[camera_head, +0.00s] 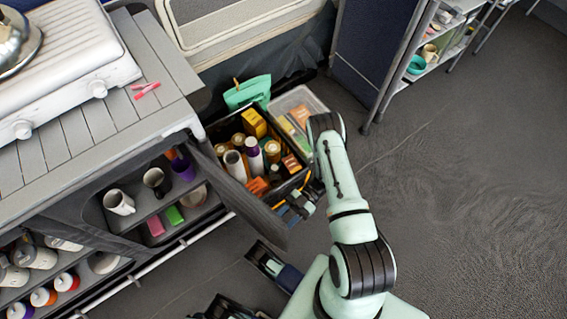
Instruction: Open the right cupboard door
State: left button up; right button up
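The cupboard (75,225) stands at the left, under a slatted grey counter. Its right door, a dark panel (235,190), stands swung out from the cupboard's right corner toward the lower middle. Shelves with mugs show behind it. My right gripper (288,207) is at the door's far side, close to its outer end. It is small and partly hidden, so contact and finger opening are unclear. What seems to be my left gripper (262,257) is low in the picture, just below the door's outer end and apart from it. Its finger opening is unclear.
A black crate of bottles and boxes (213,133) stands behind the door, with a clear lidded bin (298,100) beside it. A white stove (75,60) is on the counter. A shelf rack (440,45) stands at upper right. The floor at right is free.

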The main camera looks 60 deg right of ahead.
jog(key=shift+d, duration=0.1)
jog(key=s+d, duration=0.2)
jog(key=d, duration=1.1)
jog(key=shift+s, duration=0.3)
